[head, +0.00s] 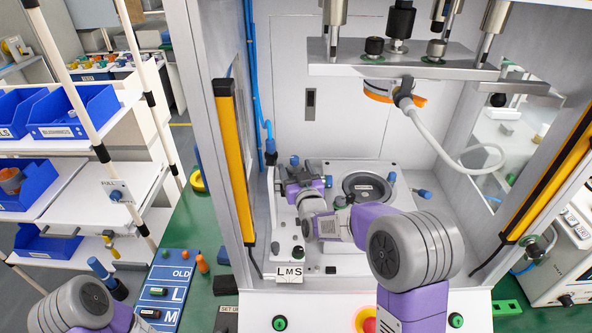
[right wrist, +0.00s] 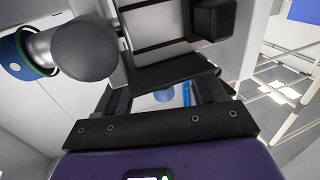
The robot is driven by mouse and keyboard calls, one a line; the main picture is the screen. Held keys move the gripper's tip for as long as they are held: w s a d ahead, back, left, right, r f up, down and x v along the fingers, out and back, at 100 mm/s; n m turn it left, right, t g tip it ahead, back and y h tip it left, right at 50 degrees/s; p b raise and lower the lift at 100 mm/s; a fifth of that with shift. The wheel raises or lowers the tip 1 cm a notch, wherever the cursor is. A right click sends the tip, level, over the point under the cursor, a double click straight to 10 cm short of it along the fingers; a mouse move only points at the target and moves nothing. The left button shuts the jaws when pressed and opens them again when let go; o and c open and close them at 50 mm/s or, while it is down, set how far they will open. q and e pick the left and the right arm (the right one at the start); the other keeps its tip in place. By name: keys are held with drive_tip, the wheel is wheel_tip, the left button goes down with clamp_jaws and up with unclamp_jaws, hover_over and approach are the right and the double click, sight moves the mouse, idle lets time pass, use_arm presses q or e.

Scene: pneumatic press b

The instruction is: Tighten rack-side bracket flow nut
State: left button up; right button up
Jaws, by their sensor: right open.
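My right arm reaches into the press, and my right gripper (head: 287,172) is at the left rear of its white bed. In the right wrist view the open gripper (right wrist: 164,90) has its two dark fingers apart. A small blue cylindrical part (right wrist: 163,96) shows in the gap between them; I cannot tell whether it is the flow nut or whether a finger touches it. In the head view a blue fitting (head: 270,148) on a blue hose is on the press's left side, close to the gripper. The bracket is not clearly distinguishable.
A round dark fixture (head: 366,186) sits on the press bed, with a blue knob (head: 422,193) to its right. The press plate (head: 440,62) hangs above with a grey hose. Yellow guards (head: 234,160) flank the opening. A blue tray (head: 175,278) and shelves with blue bins (head: 75,112) stand left.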

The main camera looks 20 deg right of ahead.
drive_tip(key=shift+c, duration=0.3)
drive_tip(key=c, duration=1)
drive_tip(key=shift+a+h, duration=0.1)
drive_tip(key=shift+h, duration=0.2)
drive_tip(key=shift+m+h, duration=0.5)
drive_tip(key=shift+a+r+m+h, duration=0.15)
drive_tip(key=shift+m+h, duration=0.35)
drive_tip(key=shift+h, duration=0.3)
drive_tip(key=shift+w+a+m+g+h+p, duration=0.15)
drive_tip(key=shift+m+g+h+p, duration=0.45)
drive_tip(key=shift+m+h, duration=0.75)
drive_tip(key=shift+h, duration=0.75)
